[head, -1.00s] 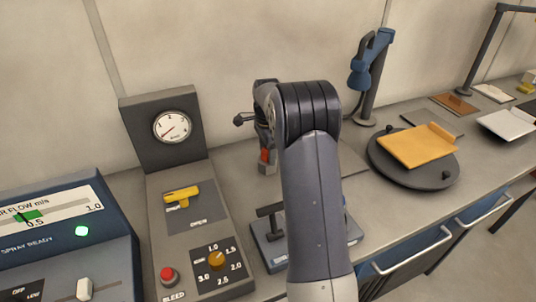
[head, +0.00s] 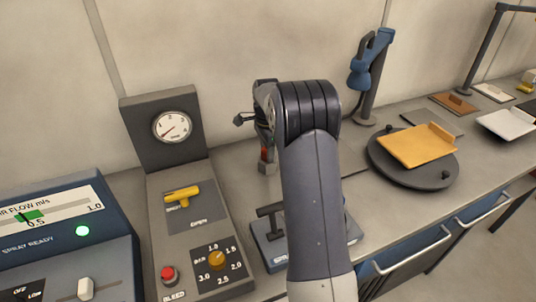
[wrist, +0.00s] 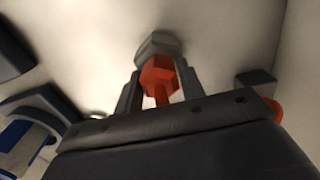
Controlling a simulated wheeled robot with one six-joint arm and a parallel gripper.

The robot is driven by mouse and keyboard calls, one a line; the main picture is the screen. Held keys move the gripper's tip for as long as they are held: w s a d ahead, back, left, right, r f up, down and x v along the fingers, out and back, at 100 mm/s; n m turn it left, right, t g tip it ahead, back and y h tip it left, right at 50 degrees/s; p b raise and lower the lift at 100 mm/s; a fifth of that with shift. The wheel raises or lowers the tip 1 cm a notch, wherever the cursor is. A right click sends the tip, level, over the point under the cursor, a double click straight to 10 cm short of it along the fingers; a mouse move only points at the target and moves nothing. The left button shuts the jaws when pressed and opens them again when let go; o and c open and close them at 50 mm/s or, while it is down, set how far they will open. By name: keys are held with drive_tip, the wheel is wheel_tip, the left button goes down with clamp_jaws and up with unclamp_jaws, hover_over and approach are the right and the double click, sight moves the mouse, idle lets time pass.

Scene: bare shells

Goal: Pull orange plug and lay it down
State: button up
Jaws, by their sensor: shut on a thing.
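The orange plug (wrist: 159,78) sits between the two dark fingers of my gripper (wrist: 160,88) in the wrist view, and the gripper is shut on it. A grey hexagonal piece (wrist: 158,46) shows just beyond the plug; I cannot tell whether the two are joined. In the head view, a small part of the plug (head: 264,155) shows below my gripper (head: 265,150), above a small grey block (head: 266,168) on the bench. My arm hides much of the area to the right of it.
A grey panel with a gauge (head: 172,127), a yellow handle (head: 181,194) and a red button (head: 168,274) stands at the left. A grey T-handled device (head: 270,212) is close in front. A round dark turntable (head: 400,176) bears an orange board (head: 412,147) at the right.

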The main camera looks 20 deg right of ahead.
drive_tip(key=shift+c, duration=0.7)
drive_tip(key=shift+r+p, duration=2.6)
drive_tip(key=shift+r, duration=0.45)
